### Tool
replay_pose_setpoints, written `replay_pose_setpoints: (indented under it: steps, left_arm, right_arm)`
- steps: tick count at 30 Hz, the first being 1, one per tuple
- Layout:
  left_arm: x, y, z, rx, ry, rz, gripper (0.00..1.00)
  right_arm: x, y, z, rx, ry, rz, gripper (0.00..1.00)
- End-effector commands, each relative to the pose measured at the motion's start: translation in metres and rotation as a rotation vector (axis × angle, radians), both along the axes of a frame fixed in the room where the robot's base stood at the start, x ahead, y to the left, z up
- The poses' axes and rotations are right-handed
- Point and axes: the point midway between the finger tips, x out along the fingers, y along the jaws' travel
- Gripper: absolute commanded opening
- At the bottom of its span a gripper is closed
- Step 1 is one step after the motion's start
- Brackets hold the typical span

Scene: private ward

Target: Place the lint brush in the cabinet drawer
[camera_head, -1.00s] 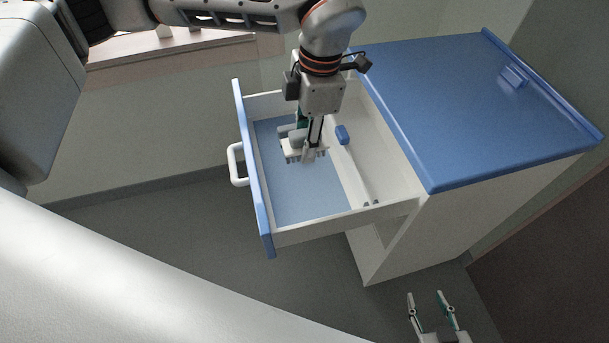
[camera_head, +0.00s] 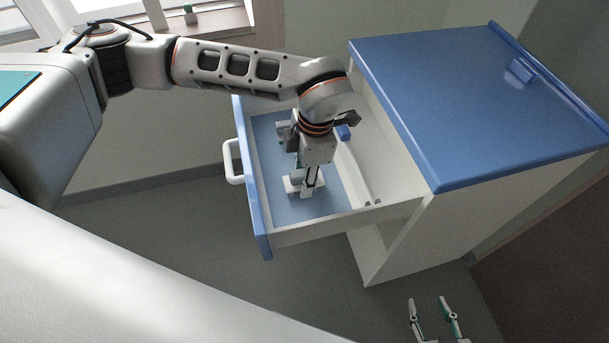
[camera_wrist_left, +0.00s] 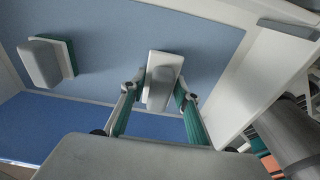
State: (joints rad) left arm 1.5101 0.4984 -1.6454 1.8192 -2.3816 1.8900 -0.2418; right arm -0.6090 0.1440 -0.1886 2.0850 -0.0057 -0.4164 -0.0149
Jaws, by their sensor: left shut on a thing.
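The lint brush, a white block with a rounded grey handle, is in my left gripper (camera_head: 308,191); its white end (camera_head: 291,186) shows beside the fingers in the head view. In the left wrist view, the fingers (camera_wrist_left: 160,93) are shut on the brush (camera_wrist_left: 165,62) from both sides. The brush is inside the open cabinet drawer (camera_head: 335,220), low over its blue floor (camera_head: 275,165); I cannot tell whether it touches. My right gripper (camera_head: 427,300) is open and empty at the bottom edge, far from the drawer.
A grey-handled block with a green base (camera_wrist_left: 45,62) lies in the drawer, apart from the held brush. The blue-topped cabinet (camera_head: 450,110) stands to the right. The drawer's near floor looks clear.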

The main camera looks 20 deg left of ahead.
Motion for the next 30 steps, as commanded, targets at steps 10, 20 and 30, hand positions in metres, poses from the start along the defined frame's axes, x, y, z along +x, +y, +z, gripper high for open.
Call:
replay_pose_setpoints:
  steps: [10,20,30]
  left_arm:
    - [0.001,0.0,-0.001,-0.001,-0.003,0.0,0.38]
    - [0.001,0.0,0.0,-0.001,-0.003,0.0,0.47]
    - [0.004,-0.004,0.039,-0.001,-0.01,-0.001,0.47]
  right_arm:
    - [0.007,0.001,0.009,0.002,-0.019,0.003,0.4]
    - [0.003,0.001,0.002,0.0,-0.007,0.003,0.4]
    - [0.003,0.0,0.009,0.0,-0.01,0.002,0.4]
